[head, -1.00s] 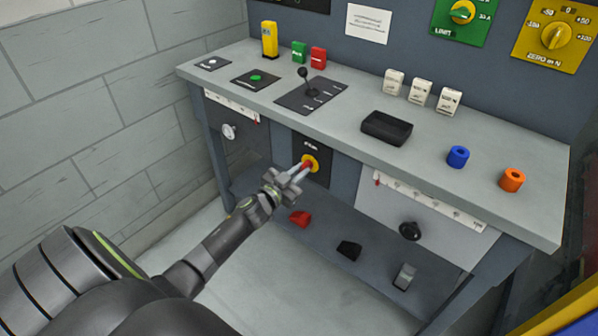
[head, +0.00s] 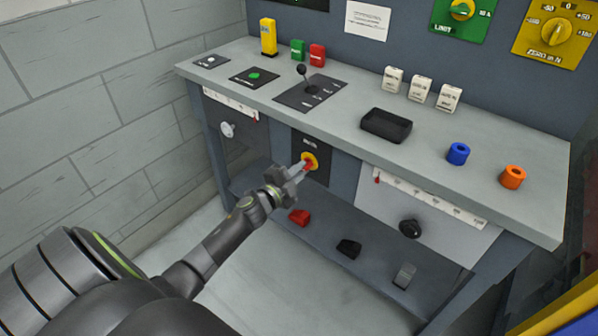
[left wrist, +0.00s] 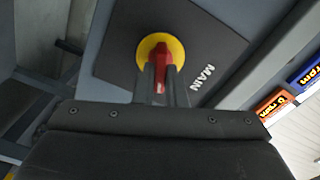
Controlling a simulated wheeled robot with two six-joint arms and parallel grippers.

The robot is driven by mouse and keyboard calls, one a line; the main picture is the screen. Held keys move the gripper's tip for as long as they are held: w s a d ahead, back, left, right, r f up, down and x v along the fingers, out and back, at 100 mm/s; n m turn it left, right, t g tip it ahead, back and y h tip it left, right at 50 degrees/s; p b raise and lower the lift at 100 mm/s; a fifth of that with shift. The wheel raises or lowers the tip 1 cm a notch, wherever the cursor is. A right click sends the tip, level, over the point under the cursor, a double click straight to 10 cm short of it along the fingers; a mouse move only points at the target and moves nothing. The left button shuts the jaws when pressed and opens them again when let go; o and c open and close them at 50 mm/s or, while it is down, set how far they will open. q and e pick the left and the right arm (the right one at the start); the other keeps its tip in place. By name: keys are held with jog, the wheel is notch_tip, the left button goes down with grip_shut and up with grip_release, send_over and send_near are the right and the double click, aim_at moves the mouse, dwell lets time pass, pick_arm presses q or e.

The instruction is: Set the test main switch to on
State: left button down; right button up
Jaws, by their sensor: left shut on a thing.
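The main switch (head: 309,161) is a red handle on a round yellow disc, set in a dark panel (head: 325,168) on the bench front. It also shows in the left wrist view (left wrist: 161,55), with the word MAIN on its panel. My left gripper (head: 302,168) is shut on the red handle, its fingers on either side. In the left wrist view the handle lies roughly along the fingers (left wrist: 162,85). The finger tips partly hide the handle. My right gripper is not in view.
A grey wall stands left.

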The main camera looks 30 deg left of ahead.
pick_arm(q)
jog(key=shift+f+m+b, duration=0.2)
jog(key=shift+m+b, duration=0.15)
jog(key=shift+m, duration=1.95)
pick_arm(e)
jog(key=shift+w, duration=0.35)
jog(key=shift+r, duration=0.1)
pick_arm(q)
jog(key=c, duration=1.5)
grip_release()
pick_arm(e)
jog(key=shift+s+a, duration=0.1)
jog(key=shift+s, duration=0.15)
